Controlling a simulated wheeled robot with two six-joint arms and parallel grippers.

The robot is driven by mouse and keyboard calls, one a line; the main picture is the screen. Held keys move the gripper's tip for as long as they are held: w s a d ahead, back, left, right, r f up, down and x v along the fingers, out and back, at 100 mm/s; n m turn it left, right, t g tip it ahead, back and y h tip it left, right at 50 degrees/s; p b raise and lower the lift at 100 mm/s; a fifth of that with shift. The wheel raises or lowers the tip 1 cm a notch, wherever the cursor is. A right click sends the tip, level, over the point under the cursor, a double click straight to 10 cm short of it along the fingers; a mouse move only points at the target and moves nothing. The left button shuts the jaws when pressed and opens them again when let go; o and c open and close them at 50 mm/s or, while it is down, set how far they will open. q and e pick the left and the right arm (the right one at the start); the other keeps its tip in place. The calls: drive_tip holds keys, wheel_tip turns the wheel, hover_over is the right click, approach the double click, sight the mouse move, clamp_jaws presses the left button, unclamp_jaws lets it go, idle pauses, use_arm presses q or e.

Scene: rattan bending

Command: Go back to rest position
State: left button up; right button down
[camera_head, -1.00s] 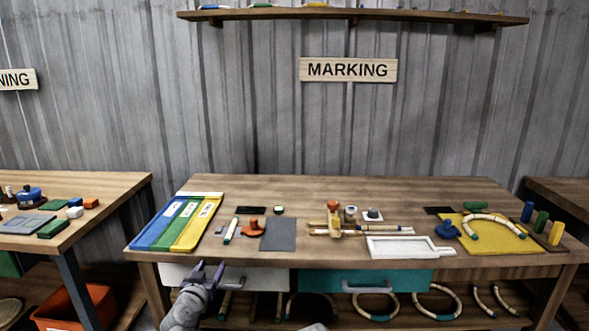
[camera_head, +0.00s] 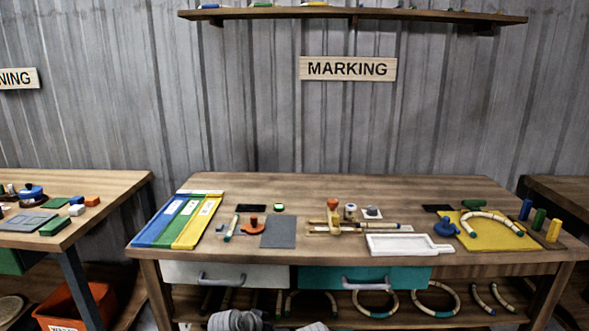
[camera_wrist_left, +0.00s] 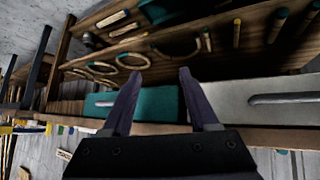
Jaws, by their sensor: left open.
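My left gripper (camera_wrist_left: 161,73) shows in the left wrist view. Its two dark fingers stand apart with nothing between them. That view is tilted, with the marking table's teal drawer (camera_wrist_left: 160,103) and white drawer (camera_wrist_left: 275,105) behind the fingers. In the head view only grey parts of my arms show at the bottom edge, below the table front, and no fingers show. My right gripper is not seen in either view.
The marking table (camera_head: 330,185) holds blue, green and yellow strips (camera_head: 180,220), a white tray (camera_head: 402,244) and a yellow mat (camera_head: 490,238). Its white drawer (camera_head: 190,273) and teal drawer (camera_head: 410,275) look shut. Rattan rings (camera_head: 437,299) lie on the shelf below. An orange bin (camera_head: 85,310) stands left.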

use_arm(q)
drive_tip(key=s+f+g+y+p, duration=0.1)
drive_tip(key=s+f+g+y, duration=0.2)
drive_tip(key=s, duration=0.6)
drive_tip(key=s+f+g+y, duration=0.25)
drive_tip(key=s+g, duration=0.25)
drive_tip(key=s, duration=0.3)
wheel_tip(320, 180, up, 16)
drive_tip(key=p, duration=1.6)
drive_tip(key=shift+w+a+r+n, duration=0.15)
drive_tip(key=shift+a+r+n, duration=0.1)
drive_tip(key=shift+n, duration=0.15)
drive_tip(key=shift+y, duration=0.25)
